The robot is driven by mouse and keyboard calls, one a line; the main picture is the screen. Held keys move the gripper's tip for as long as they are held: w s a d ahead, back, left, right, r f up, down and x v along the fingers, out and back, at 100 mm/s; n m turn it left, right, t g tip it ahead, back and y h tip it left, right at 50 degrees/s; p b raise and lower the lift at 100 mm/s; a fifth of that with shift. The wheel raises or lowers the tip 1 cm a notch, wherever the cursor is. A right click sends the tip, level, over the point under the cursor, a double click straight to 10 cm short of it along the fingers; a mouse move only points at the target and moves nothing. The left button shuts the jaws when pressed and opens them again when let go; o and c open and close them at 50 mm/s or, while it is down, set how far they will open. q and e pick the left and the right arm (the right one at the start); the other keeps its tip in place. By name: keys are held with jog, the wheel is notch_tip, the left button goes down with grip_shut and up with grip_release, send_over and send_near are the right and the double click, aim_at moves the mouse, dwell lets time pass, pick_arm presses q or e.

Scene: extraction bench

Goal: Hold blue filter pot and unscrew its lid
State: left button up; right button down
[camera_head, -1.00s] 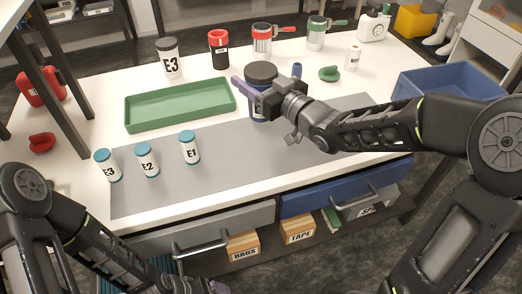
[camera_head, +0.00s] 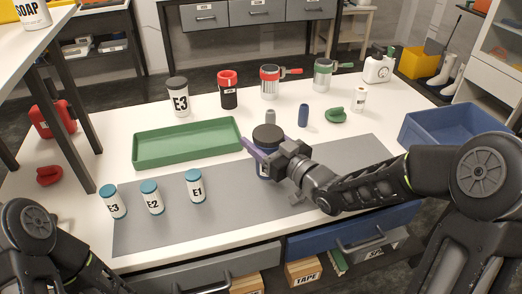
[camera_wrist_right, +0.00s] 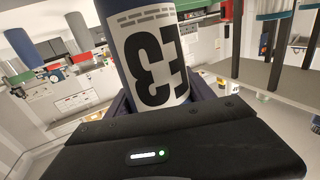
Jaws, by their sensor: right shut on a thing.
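The blue filter pot (camera_head: 263,167) has a dark lid (camera_head: 267,134) on top and stands upright over the grey mat. I cannot tell whether its base touches the mat. My right gripper (camera_head: 262,157) is shut around the pot's body, below the lid, and hides part of it. In the right wrist view the pot (camera_wrist_right: 155,55) fills the upper middle, with a white label reading E3 between the fingers; its lid is out of that frame. My left arm enters at the bottom left of the head view, but its gripper is out of frame.
The grey mat (camera_head: 225,215) is mostly clear. Teal-capped bottles E3, E2 (camera_head: 152,197) and E1 stand on its left. A green tray (camera_head: 188,143) lies behind them. A grey cylinder (camera_head: 270,117) and blue cylinder (camera_head: 303,116) stand behind the pot. A blue bin (camera_head: 440,130) is right.

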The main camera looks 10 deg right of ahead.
jog(key=shift+f, duration=1.8)
jog(key=shift+f+b, duration=0.2)
jog(key=shift+b, duration=0.2)
jog(key=shift+c, duration=1.9)
grip_release()
jog(key=shift+r, duration=0.15)
jog(key=shift+s, duration=0.1)
jog(key=p+v, duration=0.5)
jog(key=v, duration=0.6)
jog(key=shift+s+d, duration=0.2)
jog(key=shift+s, duration=0.15)
